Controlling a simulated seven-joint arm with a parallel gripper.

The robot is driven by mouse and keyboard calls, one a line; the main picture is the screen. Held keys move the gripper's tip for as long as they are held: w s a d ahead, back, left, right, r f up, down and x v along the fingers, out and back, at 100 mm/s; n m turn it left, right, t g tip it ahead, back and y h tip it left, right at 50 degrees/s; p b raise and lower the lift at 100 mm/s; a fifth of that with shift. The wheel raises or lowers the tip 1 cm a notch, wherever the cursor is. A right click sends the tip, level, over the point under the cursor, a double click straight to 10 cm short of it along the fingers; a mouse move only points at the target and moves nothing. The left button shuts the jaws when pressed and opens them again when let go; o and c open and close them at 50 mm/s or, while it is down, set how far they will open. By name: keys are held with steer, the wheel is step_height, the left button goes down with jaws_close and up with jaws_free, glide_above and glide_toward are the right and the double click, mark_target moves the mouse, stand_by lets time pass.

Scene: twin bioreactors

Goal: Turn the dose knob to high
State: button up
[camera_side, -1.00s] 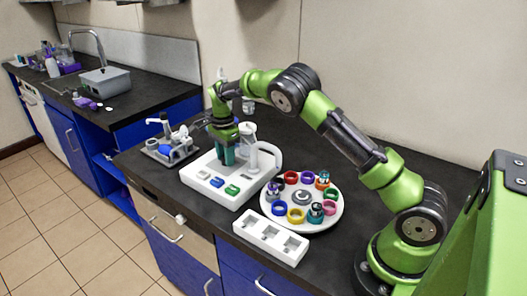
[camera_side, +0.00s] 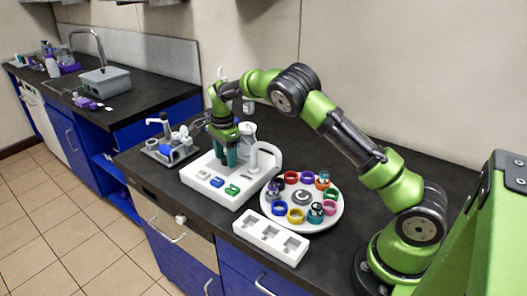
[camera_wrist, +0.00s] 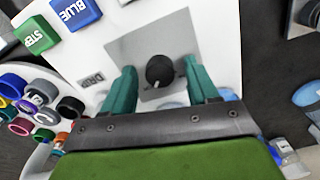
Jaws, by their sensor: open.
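The dose knob (camera_wrist: 160,71) is a round black knob with a pale pointer mark, set on a grey square plate (camera_wrist: 178,32) on the white bioreactor unit (camera_side: 205,190). In the wrist view my gripper (camera_wrist: 158,84) is open, with one teal finger on each side of the knob and a gap between each finger and it. In the side view my gripper (camera_side: 231,157) points down over the unit and hides the knob. A label by the plate is only partly readable.
A blue button (camera_wrist: 75,12) and a green button (camera_wrist: 38,36) stand on the unit. A round white tray (camera_side: 328,222) with coloured rings is to the right. A white rack (camera_side: 270,238) stands in front. A small grey device (camera_side: 170,148) is at the left.

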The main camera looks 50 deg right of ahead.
step_height(320, 180, up, 17)
stand_by(0.4)
